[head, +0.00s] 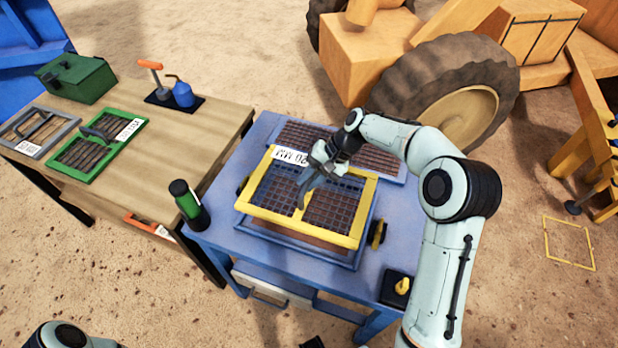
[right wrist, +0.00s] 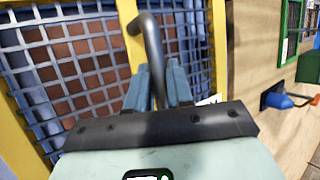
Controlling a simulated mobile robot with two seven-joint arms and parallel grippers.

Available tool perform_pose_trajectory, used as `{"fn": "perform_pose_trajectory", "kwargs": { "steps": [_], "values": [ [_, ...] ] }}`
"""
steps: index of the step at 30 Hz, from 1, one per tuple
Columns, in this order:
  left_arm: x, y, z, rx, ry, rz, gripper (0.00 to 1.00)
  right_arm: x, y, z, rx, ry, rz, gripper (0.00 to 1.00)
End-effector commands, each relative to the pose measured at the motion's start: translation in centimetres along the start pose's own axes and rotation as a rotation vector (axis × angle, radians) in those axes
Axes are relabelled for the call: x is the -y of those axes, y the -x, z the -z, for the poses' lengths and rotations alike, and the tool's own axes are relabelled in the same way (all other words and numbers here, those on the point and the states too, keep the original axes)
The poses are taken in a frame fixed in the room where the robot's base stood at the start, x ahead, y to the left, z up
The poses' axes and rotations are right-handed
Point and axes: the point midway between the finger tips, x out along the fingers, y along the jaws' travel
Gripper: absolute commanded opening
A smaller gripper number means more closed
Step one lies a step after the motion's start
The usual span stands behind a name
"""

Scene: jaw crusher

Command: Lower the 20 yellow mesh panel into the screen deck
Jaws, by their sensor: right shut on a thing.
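The yellow mesh panel (head: 352,234), with a white "20 MM" label, is held over the screen deck (head: 318,250) on the blue table. It looks slightly raised and a little askew to the deck frame, whose edge shows below the panel's near side. My right gripper (head: 318,172) is shut on the panel's dark curved handle; in the right wrist view the handle (right wrist: 150,40) passes between its fingers (right wrist: 158,88). The panel's yellow bars and mesh (right wrist: 75,65) also fill that view. Whether any edge touches the deck is unclear. My left gripper is out of view.
The wooden table (head: 165,140) holds green (head: 98,148) and grey (head: 35,130) panels. A large tyre (head: 450,85) is behind.

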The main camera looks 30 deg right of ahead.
Motion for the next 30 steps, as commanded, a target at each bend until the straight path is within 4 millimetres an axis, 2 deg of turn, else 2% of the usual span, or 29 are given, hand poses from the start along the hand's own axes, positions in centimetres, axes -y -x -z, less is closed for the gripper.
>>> {"fn": "perform_pose_trajectory", "kwargs": {
  "steps": [8, 30],
  "values": [
    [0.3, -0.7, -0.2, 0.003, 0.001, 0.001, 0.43, -0.4, -0.9, 0.3, -0.002, 0.002, 0.004, 0.0],
    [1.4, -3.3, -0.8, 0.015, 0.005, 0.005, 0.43, -3.1, -4.8, 1.8, -0.003, 0.002, 0.003, 0.0]
  ]
}}
